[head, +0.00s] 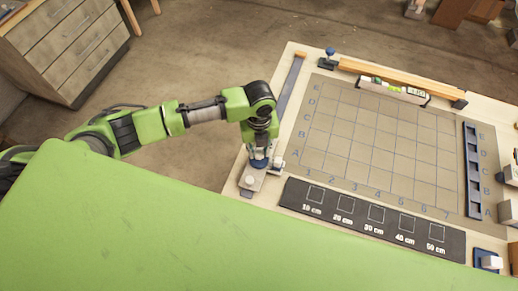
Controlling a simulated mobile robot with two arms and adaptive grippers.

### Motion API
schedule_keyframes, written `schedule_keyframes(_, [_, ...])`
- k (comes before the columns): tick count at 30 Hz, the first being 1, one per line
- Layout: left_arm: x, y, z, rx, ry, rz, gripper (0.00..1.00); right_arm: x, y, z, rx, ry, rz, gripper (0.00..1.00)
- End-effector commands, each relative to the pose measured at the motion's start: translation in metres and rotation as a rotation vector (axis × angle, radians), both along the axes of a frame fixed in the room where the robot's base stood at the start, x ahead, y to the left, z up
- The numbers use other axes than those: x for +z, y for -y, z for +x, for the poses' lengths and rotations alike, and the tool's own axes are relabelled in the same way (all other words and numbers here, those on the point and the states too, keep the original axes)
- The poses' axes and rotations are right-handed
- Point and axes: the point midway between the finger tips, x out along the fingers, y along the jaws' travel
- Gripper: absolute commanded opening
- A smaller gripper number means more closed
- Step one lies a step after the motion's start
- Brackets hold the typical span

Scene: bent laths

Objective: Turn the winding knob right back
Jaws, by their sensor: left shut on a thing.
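My left gripper (259,160) reaches down to a small fixture (252,181) at the board's near left corner. It is shut on what seems to be the winding knob, which the fingers mostly hide. The fixture has a pale body with a light round part on its near side and a blue foot. I cannot tell how far the knob is turned. My right gripper is not in view.
The board (288,226) carries a grid mat (370,130), a dark strip of marked squares (375,219), a blue rack (472,170) and a wooden lath (392,79) with a level (394,91). A blue-topped clamp (329,57) stands at the back. A drawer cabinet (70,45) stands far left.

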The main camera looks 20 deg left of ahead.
Motion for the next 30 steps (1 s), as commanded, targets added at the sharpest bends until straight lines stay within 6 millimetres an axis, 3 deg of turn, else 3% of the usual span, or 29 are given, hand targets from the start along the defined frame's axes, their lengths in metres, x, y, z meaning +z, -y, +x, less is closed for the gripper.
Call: schedule_keyframes(30, [0.0005, 0.0004, 0.0002, 0.929, 0.000, -0.001, 0.03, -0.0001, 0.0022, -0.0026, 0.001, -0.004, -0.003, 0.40])
